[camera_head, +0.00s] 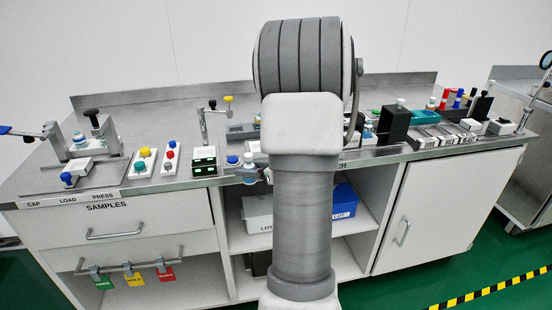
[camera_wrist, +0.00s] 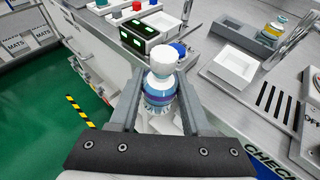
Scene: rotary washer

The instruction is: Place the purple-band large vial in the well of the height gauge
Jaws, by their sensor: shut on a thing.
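The purple-band large vial (camera_wrist: 160,88) has a white cap, a blue and teal body and a purple band. It stands between the two fingers of my gripper (camera_wrist: 158,100) in the wrist view, and the gripper is shut on it. In the head view my arm hides most of the gripper; a small white-and-blue shape (camera_head: 250,170) beside the arm looks like the vial. A box with green displays (camera_wrist: 146,38) stands beyond the vial, with a post near it; it also shows in the head view (camera_head: 204,162). I cannot tell for sure which fixture is the height gauge.
A blue knob (camera_wrist: 179,49) is beside the display box. A white square tray (camera_wrist: 234,66) and a grey holder with a banded vial (camera_wrist: 275,28) are to the right. A black block (camera_head: 394,126) and racks stand at the bench's right. Button boxes (camera_head: 145,160) are at the left.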

